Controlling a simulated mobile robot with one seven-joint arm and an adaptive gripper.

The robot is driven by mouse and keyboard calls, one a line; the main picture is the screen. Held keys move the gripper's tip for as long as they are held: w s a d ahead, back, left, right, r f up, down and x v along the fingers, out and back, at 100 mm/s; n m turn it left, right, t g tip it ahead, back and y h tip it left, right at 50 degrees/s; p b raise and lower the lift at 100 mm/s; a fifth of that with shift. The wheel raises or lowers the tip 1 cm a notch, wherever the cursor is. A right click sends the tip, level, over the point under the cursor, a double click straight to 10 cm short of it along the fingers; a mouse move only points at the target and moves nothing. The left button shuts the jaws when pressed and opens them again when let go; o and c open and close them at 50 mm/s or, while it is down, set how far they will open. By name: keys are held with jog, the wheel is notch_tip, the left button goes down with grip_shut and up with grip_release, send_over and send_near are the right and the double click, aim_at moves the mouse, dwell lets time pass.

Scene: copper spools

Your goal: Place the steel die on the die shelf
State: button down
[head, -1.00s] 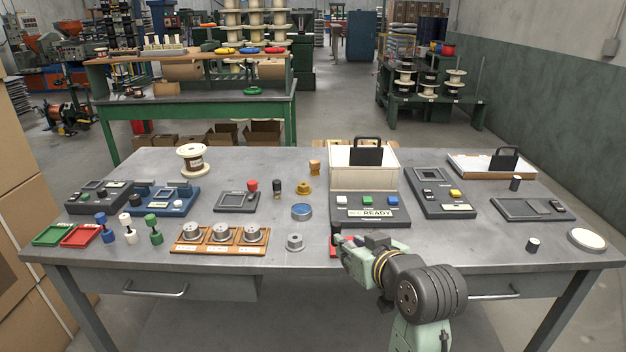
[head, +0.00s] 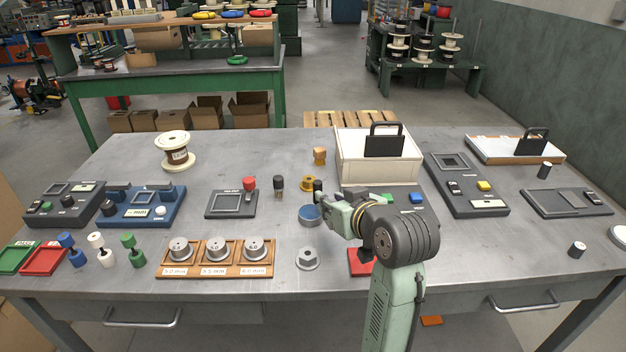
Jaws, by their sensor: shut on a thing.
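My gripper (head: 326,207) reaches over the middle of the table. It is shut on a small dark piece (head: 317,186) at its tip, mostly hidden by the gripper, so I cannot tell exactly what it is. A brass flanged piece (head: 306,184) is just left of the tip. A grey steel flanged die (head: 308,260) stands on the table nearer the front, apart from the gripper. The wooden die shelf (head: 216,272) is left of it. The shelf has three labelled places, each with a round steel die (head: 180,249) on it.
A blue round tin (head: 309,216) stands just below the gripper tip. A cream bin (head: 377,178) is behind my arm, and a red pad (head: 360,263) lies in front. Red-topped (head: 249,184) and black-topped (head: 278,186) pieces stand to the left. The table's front strip is mostly clear.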

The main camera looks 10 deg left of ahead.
jog(key=shift+s+a+r+x, duration=0.1)
jog(key=shift+a+r+x, duration=0.25)
jog(key=shift+x, duration=2.15)
jog(key=shift+s+a+r+x, duration=0.15)
jog(key=shift+a+x, duration=0.25)
jog(key=shift+x, duration=2.1)
jog(key=shift+s+a+r+x, duration=0.1)
jog(key=shift+a+r+x, duration=0.25)
jog(key=shift+x, duration=2.1)
jog(key=shift+f, duration=0.1)
jog(key=shift+f, duration=0.15)
jog(key=c, duration=1.3)
grip_release()
